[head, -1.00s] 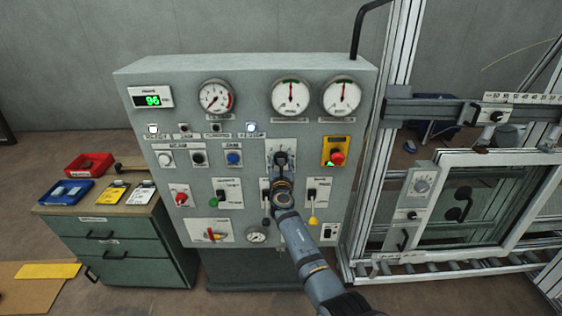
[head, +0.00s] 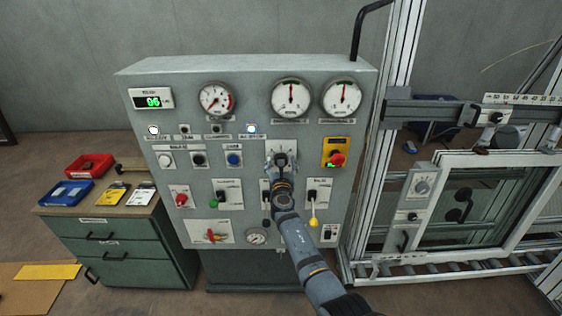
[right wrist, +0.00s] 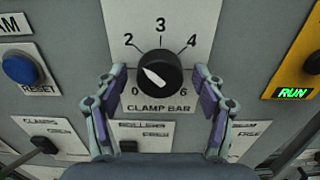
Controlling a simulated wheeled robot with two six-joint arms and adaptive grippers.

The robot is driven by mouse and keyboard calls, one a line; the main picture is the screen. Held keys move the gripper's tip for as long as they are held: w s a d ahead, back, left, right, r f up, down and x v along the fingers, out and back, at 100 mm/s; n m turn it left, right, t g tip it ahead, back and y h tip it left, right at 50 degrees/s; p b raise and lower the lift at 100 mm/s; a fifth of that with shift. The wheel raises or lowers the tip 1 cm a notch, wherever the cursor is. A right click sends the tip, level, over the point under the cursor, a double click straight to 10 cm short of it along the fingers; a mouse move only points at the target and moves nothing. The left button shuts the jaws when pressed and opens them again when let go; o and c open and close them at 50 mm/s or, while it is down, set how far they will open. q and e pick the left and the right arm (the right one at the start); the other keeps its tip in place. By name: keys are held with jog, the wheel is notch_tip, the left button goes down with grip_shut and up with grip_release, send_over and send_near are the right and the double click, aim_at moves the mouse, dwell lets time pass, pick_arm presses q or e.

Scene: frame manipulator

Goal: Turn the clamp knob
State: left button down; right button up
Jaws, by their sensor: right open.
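The clamp knob (right wrist: 160,72) is a round black dial with a white pointer, on a white plate marked CLAMP BAR with numbers from 0 to 6. Its pointer aims up-left, between 0 and 2. My right gripper (right wrist: 159,76) is open, with one finger on each side of the knob and a visible gap to it on both sides. In the head view my right gripper (head: 281,164) is in front of the knob's plate (head: 283,145) and partly hides the knob. My left gripper is not in view.
A blue RESET button (right wrist: 20,69) is left of the knob and a yellow plate (right wrist: 297,66) with a lit green RUN sign is right. Lever switches (head: 312,196) sit below. Gauges (head: 291,96) are above. A framed window (head: 470,200) stands at the right.

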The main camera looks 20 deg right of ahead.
aim_at(281, 134)
notch_tip(281, 134, up, 10)
jog(key=shift+f, duration=0.1)
dwell(0.4)
